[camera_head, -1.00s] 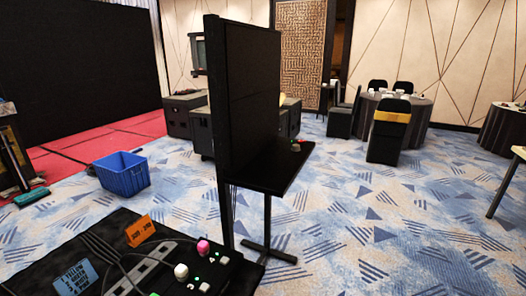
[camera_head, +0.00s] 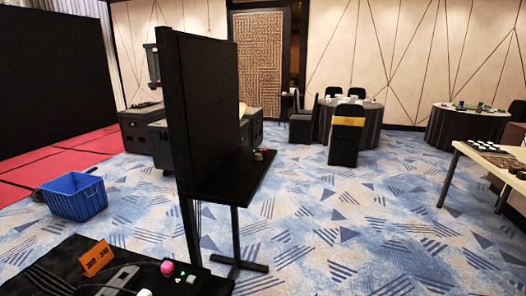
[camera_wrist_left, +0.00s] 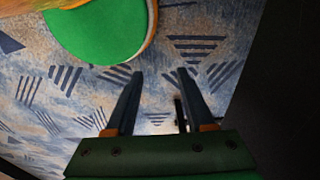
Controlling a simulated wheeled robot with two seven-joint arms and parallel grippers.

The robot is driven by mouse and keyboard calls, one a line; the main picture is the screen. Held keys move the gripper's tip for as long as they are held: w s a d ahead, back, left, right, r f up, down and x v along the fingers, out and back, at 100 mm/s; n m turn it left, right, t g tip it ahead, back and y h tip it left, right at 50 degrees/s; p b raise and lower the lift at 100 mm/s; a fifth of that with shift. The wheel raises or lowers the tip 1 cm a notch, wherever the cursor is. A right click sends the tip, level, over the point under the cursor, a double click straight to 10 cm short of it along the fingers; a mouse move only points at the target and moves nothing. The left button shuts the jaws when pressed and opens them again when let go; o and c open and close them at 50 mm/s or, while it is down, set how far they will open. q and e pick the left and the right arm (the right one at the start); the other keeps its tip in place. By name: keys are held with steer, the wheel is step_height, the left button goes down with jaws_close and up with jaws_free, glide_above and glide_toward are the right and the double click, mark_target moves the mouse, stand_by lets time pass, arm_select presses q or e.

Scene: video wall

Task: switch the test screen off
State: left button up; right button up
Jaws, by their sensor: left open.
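A tall black panel (camera_head: 211,105) stands left of centre in the head view. It is seen at a steep angle, and no lit picture shows on it. I cannot tell whether it is the test screen. A black shelf (camera_head: 225,180) juts out at its right side, with small red and green controls (camera_head: 262,153) on it, too small to make out. My left gripper (camera_wrist_left: 159,76) shows only in the left wrist view, open and empty above the patterned carpet. My right gripper is not in view.
A black-topped table (camera_head: 50,272) at the lower left holds an orange card (camera_head: 96,258), a pink knob (camera_head: 167,268) and cables. A blue crate (camera_head: 75,197) is on the floor. A light table (camera_head: 480,158) stands at the right. Carpet (camera_head: 350,225) between is clear.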

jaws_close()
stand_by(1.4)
